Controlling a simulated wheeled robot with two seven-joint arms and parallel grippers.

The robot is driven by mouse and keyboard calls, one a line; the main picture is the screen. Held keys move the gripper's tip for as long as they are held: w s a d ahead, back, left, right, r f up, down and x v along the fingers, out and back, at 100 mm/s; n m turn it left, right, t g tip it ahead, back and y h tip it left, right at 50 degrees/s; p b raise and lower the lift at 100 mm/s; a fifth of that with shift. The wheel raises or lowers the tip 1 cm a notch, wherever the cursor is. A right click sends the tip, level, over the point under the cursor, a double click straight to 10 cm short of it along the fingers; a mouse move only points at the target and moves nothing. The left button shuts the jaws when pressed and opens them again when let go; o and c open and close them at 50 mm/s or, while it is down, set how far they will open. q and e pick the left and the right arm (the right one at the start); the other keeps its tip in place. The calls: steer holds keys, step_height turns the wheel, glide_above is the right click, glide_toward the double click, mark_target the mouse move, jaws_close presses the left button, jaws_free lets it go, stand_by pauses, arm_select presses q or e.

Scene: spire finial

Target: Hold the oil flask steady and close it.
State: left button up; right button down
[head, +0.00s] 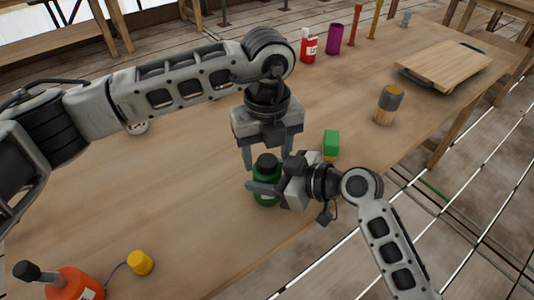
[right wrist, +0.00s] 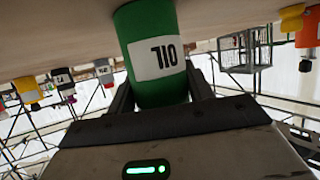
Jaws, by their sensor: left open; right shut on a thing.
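The green oil flask (head: 264,197) stands upright on the table, with a black round top (head: 267,162). I cannot tell whether that top is fully seated. In the right wrist view the flask (right wrist: 165,92) shows a white label reading OIL, inverted in the picture. My right gripper (head: 264,189) is shut on the flask's body from the right, one finger on each side. My left gripper (head: 268,163) is open and points down from above, its fingers on either side of the black top; I cannot see whether they touch it.
A green block (head: 331,144) stands close behind the right gripper. A wood-and-grey cylinder (head: 388,104), a cutting board (head: 446,66), a red bottle (head: 308,47) and a purple cup (head: 334,39) stand farther back.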

arm_select(q)
step_height(320, 180, up, 4)
steer(key=shift+f, duration=0.1)
steer(key=shift+c, duration=0.5)
step_height(320, 180, up, 4)
steer(key=n, duration=0.3)
steer(key=shift+f, duration=0.25)
steer(key=shift+f, duration=0.1)
steer(key=shift+f, duration=3.95)
steer(key=shift+c, duration=0.3)
